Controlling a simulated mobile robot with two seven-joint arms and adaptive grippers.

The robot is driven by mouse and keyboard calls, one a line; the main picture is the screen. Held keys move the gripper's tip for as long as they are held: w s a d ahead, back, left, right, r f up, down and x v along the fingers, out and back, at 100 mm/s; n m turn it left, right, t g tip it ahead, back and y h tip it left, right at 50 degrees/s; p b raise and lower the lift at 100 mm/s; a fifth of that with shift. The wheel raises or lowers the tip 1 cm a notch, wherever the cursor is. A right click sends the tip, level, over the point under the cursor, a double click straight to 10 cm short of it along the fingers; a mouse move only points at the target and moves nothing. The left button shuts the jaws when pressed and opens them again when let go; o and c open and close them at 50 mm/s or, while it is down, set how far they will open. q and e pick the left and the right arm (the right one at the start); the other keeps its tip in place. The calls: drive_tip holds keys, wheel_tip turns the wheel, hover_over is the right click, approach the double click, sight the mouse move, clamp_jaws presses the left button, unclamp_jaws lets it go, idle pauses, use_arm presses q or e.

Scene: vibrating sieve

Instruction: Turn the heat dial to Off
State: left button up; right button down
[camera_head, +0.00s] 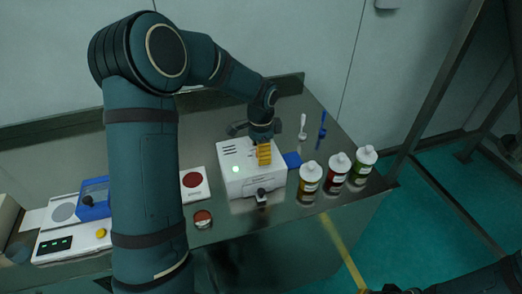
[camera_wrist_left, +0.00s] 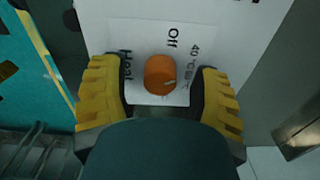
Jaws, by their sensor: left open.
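The orange heat dial (camera_wrist_left: 160,74) sits on a white label plate (camera_wrist_left: 150,35) in the left wrist view. The word "Off" is printed above it, "Heat" to its left and "40 °C" to its upper right. A small pale mark shows at the dial's lower right. My left gripper (camera_wrist_left: 160,84) is open, with a yellow finger on each side of the dial; gaps show between the fingers and the dial. In the head view my left gripper (camera_head: 264,154) is over the white box (camera_head: 238,183), and the dial is not discernible there. A dark part of my right arm shows at the bottom right.
Three bottles, yellow (camera_head: 310,182), red (camera_head: 335,174) and green (camera_head: 363,163), stand right of the box. A blue block (camera_head: 292,160) lies close beside it. A dish (camera_head: 203,218) and a white panel with a red disc (camera_head: 192,181) are left of it.

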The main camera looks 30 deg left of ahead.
use_arm(q)
clamp_jaws()
drive_tip(key=shift+n, duration=0.4)
drive_tip(key=n, duration=0.4)
drive_tip(key=shift+n, duration=0.3)
drive_tip(key=n+p, duration=0.1)
drive_tip(key=n, duration=0.3)
drive_tip(key=shift+n, duration=0.3)
